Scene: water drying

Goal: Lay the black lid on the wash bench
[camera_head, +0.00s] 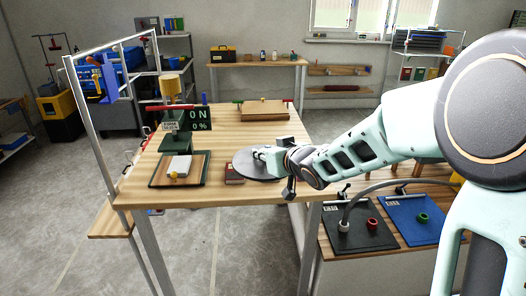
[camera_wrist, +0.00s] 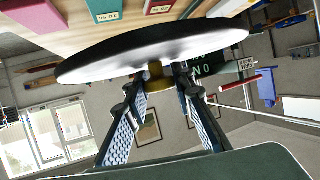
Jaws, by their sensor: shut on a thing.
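The black lid (camera_head: 246,168) is a wide round disc over the right part of the wooden table, partly covered by my gripper (camera_head: 262,156) in the head view. In the wrist view, my gripper (camera_wrist: 158,82) is shut on the small brass-coloured knob (camera_wrist: 156,72) of the lid (camera_wrist: 150,48). The lid looks roughly level; I cannot tell how far it is above the table top. A lower wooden bench (camera_head: 388,258) with a curved tap, seemingly the wash bench, stands at the lower right, partly hidden by my arm.
On that bench lie a black mat (camera_head: 350,238) with a red ring and a blue mat (camera_head: 402,228) with a green ring. The tap (camera_head: 345,212) arches over the bench. The wooden table (camera_head: 225,140) also holds a green scale (camera_head: 176,143), a framed board and a wooden board (camera_head: 264,110).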

